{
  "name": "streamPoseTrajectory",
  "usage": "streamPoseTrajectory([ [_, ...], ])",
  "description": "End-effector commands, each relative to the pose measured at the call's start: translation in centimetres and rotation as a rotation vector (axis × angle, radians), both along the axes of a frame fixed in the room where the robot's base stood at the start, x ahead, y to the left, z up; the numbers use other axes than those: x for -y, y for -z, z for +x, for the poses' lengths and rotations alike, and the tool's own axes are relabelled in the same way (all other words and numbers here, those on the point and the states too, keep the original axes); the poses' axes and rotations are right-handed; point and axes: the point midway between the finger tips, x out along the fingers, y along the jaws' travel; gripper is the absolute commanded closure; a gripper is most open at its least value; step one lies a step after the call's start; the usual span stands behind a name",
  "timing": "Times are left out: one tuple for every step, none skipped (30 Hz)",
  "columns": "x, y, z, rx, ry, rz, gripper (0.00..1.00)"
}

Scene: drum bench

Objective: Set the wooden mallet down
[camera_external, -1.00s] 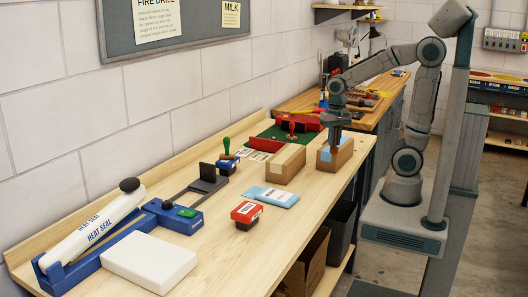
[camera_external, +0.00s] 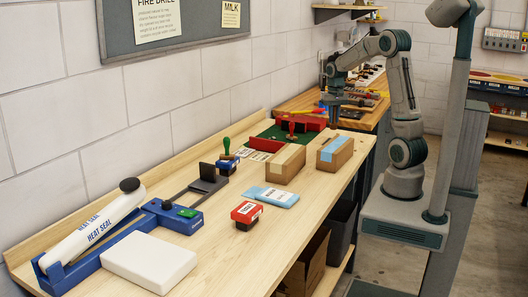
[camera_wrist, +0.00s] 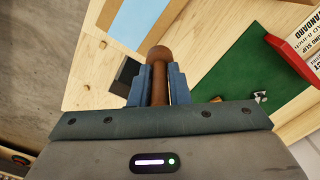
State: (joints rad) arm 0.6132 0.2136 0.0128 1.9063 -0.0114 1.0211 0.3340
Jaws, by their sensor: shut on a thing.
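The wooden mallet (camera_wrist: 158,58) shows in the wrist view as a brown rod with a rounded end between my gripper's blue fingers. My gripper (camera_wrist: 160,75) is shut on it. I cannot make out the mallet there. The wrist view shows the bench top (camera_wrist: 88,75) beneath the mallet; the height between them is unclear.
The blue-taped box (camera_external: 335,153) and a tan-taped box (camera_external: 286,164) stand near the far end of the bench (camera_external: 235,255). A small black object (camera_wrist: 126,76) is close left.

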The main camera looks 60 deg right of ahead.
Motion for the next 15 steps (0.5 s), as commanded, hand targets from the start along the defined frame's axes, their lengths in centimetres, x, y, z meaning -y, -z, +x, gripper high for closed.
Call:
streamPoseTrajectory([
  [1.3,0.1,-0.1,0.0,0.009,0.003,1.0],
  [1.8,0.1,-0.2,0.002,0.01,0.004,1.0],
  [2.5,0.2,-0.2,0.002,0.011,0.005,1.0],
  [2.9,0.3,-0.3,0.002,0.012,0.007,1.0],
  [3.2,0.3,-0.3,0.004,0.013,0.007,1.0],
  [3.6,0.3,-0.3,0.005,0.013,0.007,1.0],
  [3.7,0.4,-0.3,0.005,0.012,0.008,1.0],
  [3.8,0.5,-0.2,0.005,0.012,0.009,1.0],
  [3.7,0.7,0.0,0.004,0.011,0.009,1.0],
  [3.6,0.9,0.3,0.004,0.011,0.01,1.0],
  [3.3,1.2,0.7,0.005,0.01,0.01,1.0],
  [2.9,1.6,1.3,0.004,0.008,0.012,1.0],
  [2.5,2.0,1.8,0.003,0.008,0.012,1.0],
  [2.1,2.3,2.3,0.003,0.007,0.011,1.0],
  [1.5,2.9,3.1,0.002,0.006,0.011,1.0],
])
